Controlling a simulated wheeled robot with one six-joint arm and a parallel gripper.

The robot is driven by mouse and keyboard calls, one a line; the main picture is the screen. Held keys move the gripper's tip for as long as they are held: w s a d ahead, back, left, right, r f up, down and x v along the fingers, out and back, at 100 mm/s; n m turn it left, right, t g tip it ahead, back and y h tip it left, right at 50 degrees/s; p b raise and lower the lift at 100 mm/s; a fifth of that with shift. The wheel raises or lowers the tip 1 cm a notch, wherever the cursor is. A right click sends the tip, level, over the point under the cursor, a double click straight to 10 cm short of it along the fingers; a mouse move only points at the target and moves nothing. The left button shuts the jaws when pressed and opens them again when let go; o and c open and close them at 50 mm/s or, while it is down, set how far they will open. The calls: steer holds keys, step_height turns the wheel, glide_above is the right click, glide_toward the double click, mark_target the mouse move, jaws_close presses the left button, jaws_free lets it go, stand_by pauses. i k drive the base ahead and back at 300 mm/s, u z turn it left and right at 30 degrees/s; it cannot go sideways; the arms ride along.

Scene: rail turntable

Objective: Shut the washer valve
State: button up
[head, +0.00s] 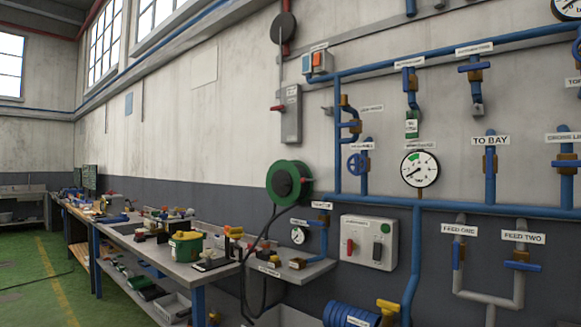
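I cannot tell which valve is the washer valve, as several small labels are unreadable. A valve under a small label (321,205) sits above the small shelf by the bench. A blue handwheel (356,163) is on the wall pipes above it. The TO BAY valve (490,161) has its handle along its upright pipe. The FEED ONE valve (458,256) also has its handle upright, while the FEED TWO valve (521,265) has its handle across the pipe. Another valve (567,163) at the right edge has its handle across. My gripper is not in view.
A cluttered workbench (215,272) runs along the wall on the left. A green hose reel (290,183) hangs beside the pipes, its dark hose dropping near the bench end. A switch box (369,243) and a gauge (420,168) are on the wall.

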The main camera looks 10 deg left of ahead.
mark_target(357, 165)
steer(key=u, duration=0.95)
steer(key=i, duration=0.9)
steer(key=u, duration=0.85)
steer(key=i, duration=1.05)
steer(key=z, duration=0.45)
steer(key=i, duration=0.9)
steer(key=z, duration=0.7)
